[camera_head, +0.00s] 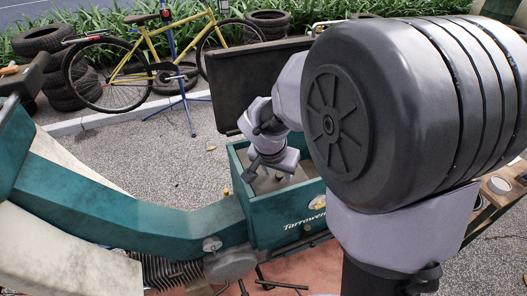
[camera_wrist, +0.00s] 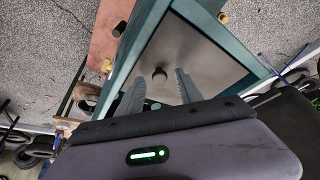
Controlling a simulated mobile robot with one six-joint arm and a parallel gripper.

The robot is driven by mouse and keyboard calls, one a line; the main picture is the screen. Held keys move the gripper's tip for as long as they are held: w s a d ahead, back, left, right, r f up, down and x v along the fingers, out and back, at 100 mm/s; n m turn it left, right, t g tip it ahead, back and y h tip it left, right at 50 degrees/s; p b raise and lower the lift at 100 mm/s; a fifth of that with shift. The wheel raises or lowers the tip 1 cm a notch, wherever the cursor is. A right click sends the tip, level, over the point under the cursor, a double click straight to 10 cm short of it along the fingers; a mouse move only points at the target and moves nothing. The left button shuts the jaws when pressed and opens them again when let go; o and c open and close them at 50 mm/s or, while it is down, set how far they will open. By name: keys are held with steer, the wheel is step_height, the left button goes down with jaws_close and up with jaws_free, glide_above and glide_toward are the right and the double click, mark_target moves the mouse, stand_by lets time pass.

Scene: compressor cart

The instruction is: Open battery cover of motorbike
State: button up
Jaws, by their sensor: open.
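The teal motorbike (camera_head: 120,190) fills the lower left of the head view. Its teal box (camera_head: 285,215), lettered on the front, is open at the top. In the wrist view a flat grey panel (camera_wrist: 205,62) lies inside the box's teal rim (camera_wrist: 135,38); it may be the battery cover. A dark round knob (camera_wrist: 160,74) stands on this panel. My gripper (camera_head: 264,178) points down into the box, open and empty. In the wrist view my gripper (camera_wrist: 160,80) has one finger on each side of the knob; contact is not visible.
A dark upright panel (camera_head: 235,88) stands behind the box, close to my arm; it may be a raised lid. A yellow bicycle (camera_head: 120,70) on a blue stand and several tyres (camera_head: 45,40) are at the back. Open gravel (camera_head: 140,150) lies between.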

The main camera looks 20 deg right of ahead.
jaws_close()
stand_by(1.5)
